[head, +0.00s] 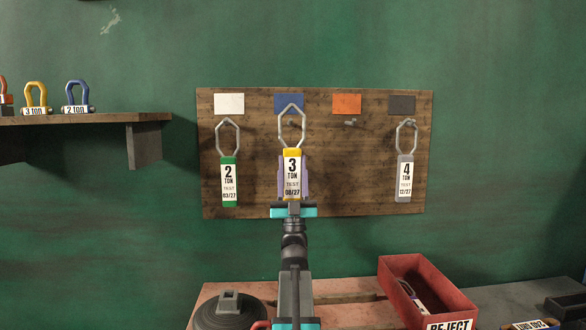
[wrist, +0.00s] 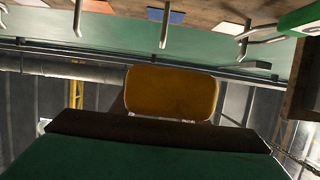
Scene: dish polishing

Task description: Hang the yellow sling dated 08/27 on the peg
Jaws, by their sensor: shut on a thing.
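My gripper (head: 293,209) is shut on the lower end of the yellow sling (head: 292,176), which reads 3 TON, TEST 08/27. The sling stands upright in front of the board, its grey metal ring (head: 304,128) at the top, over the peg area below the blue card (head: 288,97). In the wrist view the sling's yellow end (wrist: 170,92) fills the middle, and a bare-looking peg (wrist: 164,28) shows near the blue card (wrist: 166,15). I cannot tell whether the ring is around that peg or in front of it. A purplish patch behind the sling is mostly hidden.
A green sling (head: 229,195) hangs at left and a grey sling (head: 405,180) at right. The peg under the orange card (head: 350,122) is empty. A red reject box (head: 435,275) stands below right; a shackle shelf (head: 90,119) is at left.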

